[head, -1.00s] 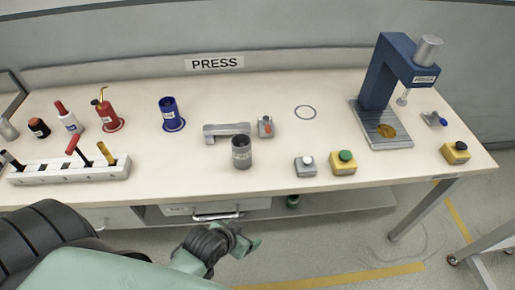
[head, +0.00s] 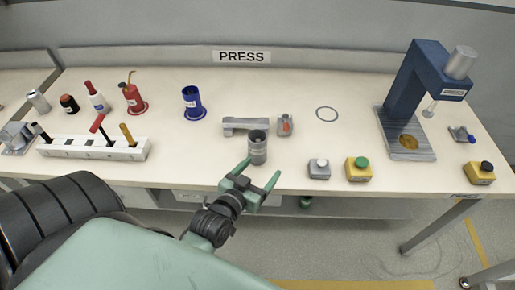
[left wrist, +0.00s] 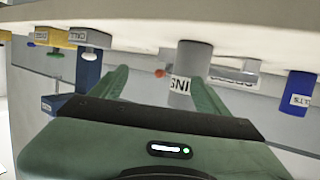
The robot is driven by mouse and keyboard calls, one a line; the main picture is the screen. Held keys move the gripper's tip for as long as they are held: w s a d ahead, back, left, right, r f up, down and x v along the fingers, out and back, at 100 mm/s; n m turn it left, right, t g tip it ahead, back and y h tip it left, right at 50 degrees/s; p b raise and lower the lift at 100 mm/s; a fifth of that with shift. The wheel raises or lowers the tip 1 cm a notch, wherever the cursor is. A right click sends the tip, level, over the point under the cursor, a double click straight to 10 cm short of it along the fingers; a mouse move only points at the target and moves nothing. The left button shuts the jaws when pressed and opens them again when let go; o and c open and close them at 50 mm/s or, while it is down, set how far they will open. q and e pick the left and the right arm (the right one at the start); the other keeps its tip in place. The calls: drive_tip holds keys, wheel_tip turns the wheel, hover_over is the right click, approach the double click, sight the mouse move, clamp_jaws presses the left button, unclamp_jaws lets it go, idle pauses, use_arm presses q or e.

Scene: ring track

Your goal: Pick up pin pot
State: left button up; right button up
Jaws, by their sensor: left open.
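The pin pot (head: 258,153) is a grey open-topped cylinder standing upright near the front edge of the table. In the left wrist view, which looks upside down, the pin pot (left wrist: 188,72) shows a white label partly hidden by a finger. My left gripper (head: 259,173) is green, open and empty, with its fingers pointing at the pot from the front edge. In the left wrist view the fingers of my left gripper (left wrist: 158,76) are spread, and the pot appears toward the right finger. My right gripper is out of view.
A grey bar-shaped fixture (head: 245,124) lies just behind the pot. A grey button box (head: 319,169) and a yellow box with a green button (head: 358,168) stand to the right. A blue pot (head: 192,104) and a white tool rack (head: 95,147) are left. The blue press (head: 414,85) stands far right.

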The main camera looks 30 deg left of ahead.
sight(254, 145)
use_arm(q)
drive_tip(key=a+r+t+y, duration=0.1)
drive_tip(key=a+n+y, duration=0.1)
drive_tip(key=a, duration=0.1)
drive_tip(key=a+r+t+y, duration=0.1)
drive_tip(key=shift+a+r+n+t, duration=0.3)
drive_tip(key=shift+r+n, duration=0.05)
drive_tip(key=shift+n, duration=0.05)
drive_tip(key=shift+w+a, duration=0.1)
drive_tip(key=shift+w, duration=0.3)
drive_tip(key=p+x, duration=0.1)
drive_tip(key=x, duration=0.2)
drive_tip(key=p+x, duration=0.1)
drive_tip(key=x, duration=0.2)
drive_tip(key=shift+w+d+r, duration=0.15)
drive_tip(key=shift+w+d, duration=0.05)
drive_tip(key=shift+w, duration=0.05)
drive_tip(key=shift+w+a, duration=0.1)
drive_tip(key=shift+w, duration=0.15)
drive_tip(key=c, duration=1.4)
drive_tip(key=shift+c, duration=0.2)
drive_tip(key=shift+r, duration=0.1)
